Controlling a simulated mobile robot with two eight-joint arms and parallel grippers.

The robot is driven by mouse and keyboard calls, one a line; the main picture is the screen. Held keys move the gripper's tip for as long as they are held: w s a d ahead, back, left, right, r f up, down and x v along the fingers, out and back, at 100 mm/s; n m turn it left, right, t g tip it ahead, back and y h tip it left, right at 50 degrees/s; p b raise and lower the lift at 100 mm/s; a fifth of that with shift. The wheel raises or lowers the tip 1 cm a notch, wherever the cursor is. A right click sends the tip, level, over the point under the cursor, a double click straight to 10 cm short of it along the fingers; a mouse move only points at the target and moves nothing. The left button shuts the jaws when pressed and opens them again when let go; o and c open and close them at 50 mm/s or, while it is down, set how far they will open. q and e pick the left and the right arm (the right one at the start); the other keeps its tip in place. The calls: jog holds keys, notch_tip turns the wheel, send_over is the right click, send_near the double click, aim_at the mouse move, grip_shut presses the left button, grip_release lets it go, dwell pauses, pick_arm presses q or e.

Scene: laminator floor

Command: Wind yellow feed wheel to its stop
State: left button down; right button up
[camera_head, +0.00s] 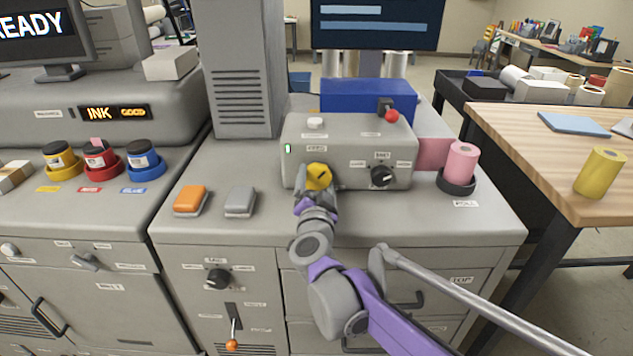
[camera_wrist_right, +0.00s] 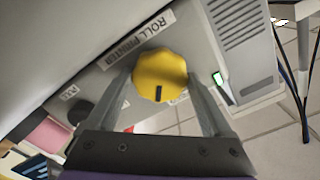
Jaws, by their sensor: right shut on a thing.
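The yellow feed wheel (camera_head: 320,175) is a scalloped knob on the front of the grey roll printer (camera_head: 345,140). In the right wrist view the wheel (camera_wrist_right: 160,72) sits between the two fingers, with its dark mark pointing down toward the palm. My right gripper (camera_head: 306,192) is shut on the wheel from the front; its fingers (camera_wrist_right: 166,92) lie along both sides of it. The gripper partly hides the wheel's lower left in the head view. My left gripper is not in view.
A black dial (camera_head: 382,177) is right of the wheel, and a red-knobbed lever (camera_head: 391,115) is on the printer's top. Orange (camera_head: 190,200) and grey (camera_head: 240,201) pads lie left on the counter. A pink roll (camera_head: 461,162) stands at the right.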

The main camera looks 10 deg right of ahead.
jog(key=m, duration=0.5)
jog(key=shift+p, duration=0.3)
jog(key=m+p, duration=0.1)
jog(key=m, duration=0.5)
jog(key=shift+m, duration=0.4)
jog(key=m+p, duration=0.1)
jog(key=m, duration=0.5)
jog(key=shift+p, duration=0.35)
pick_arm(q)
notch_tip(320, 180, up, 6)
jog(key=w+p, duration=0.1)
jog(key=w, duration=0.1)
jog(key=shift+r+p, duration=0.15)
jog(key=shift+p, duration=0.15)
pick_arm(e)
jog(key=m, duration=0.5)
jog(key=shift+m, duration=0.3)
jog(key=o, duration=1.1)
jog(key=shift+o, duration=0.2)
jog(key=shift+s, duration=0.1)
